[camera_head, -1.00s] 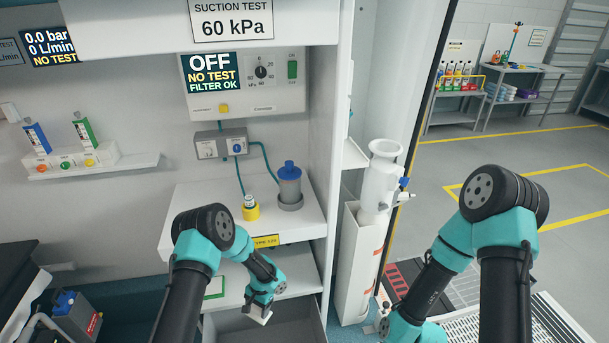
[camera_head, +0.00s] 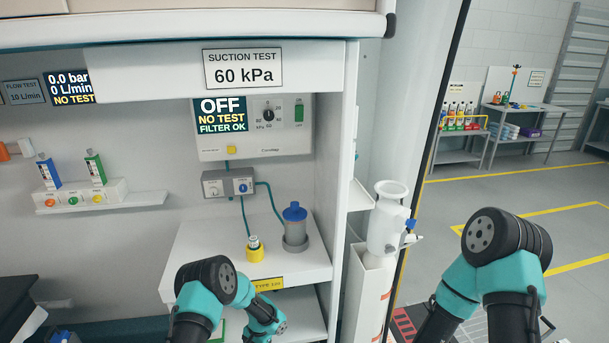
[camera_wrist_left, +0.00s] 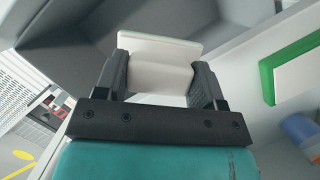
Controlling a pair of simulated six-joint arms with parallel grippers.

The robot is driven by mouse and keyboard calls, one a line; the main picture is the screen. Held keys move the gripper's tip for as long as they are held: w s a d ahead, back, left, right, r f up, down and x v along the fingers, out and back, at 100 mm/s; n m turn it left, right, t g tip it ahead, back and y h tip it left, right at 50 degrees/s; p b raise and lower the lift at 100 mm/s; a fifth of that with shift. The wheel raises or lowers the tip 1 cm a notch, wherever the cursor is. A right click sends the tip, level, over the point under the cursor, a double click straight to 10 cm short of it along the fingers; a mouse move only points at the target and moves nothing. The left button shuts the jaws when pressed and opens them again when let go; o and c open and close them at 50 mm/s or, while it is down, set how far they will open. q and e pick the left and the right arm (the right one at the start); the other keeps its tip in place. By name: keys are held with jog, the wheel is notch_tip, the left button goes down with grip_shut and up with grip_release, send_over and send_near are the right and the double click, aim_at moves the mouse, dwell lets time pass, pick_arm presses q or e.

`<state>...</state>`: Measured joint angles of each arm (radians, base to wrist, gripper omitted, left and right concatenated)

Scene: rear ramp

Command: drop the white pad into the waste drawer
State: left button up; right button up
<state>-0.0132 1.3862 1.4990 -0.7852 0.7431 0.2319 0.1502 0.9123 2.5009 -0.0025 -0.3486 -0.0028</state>
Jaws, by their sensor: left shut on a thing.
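My left gripper (camera_wrist_left: 158,80) is shut on the white pad (camera_wrist_left: 155,78) in the left wrist view, with the pad held between its two dark fingers. Behind the pad are grey walls that look like the inside of the open waste drawer (camera_wrist_left: 72,48); I cannot tell how far below the pad its floor is. In the head view my left arm reaches down in front of the lower shelf, and its fingers and the pad are below the picture's edge. The drawer does not show clearly there. My right arm is in at the right, its gripper out of view.
A shelf (camera_head: 190,262) above my left wrist carries a blue-capped jar (camera_head: 294,228) and a yellow-based holder (camera_head: 254,250). A green-edged item (camera_wrist_left: 268,82) is beside the drawer. A tall white unit (camera_head: 366,290) stands to the right.

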pick_arm(q)
jog(key=shift+f, duration=2.15)
jog(key=o, duration=0.9)
jog(key=shift+v, duration=3.8)
jog(key=shift+s, duration=0.15)
jog(key=shift+s, duration=0.25)
jog(key=s+a+r+n+t+h, duration=0.1)
jog(key=s+a+r+n+h, duration=0.1)
jog(key=s, duration=0.7)
jog(key=s+a+r+n+t+h, duration=0.1)
jog(key=s+a+r+n+h, duration=0.1)
jog(key=s+r, duration=0.3)
jog(key=s+a+r+n+t+h, duration=0.1)
jog(key=s+r+n, duration=0.3)
jog(key=s, duration=1)
jog(key=shift+a+t+h, duration=0.4)
jog(key=shift+a, duration=0.05)
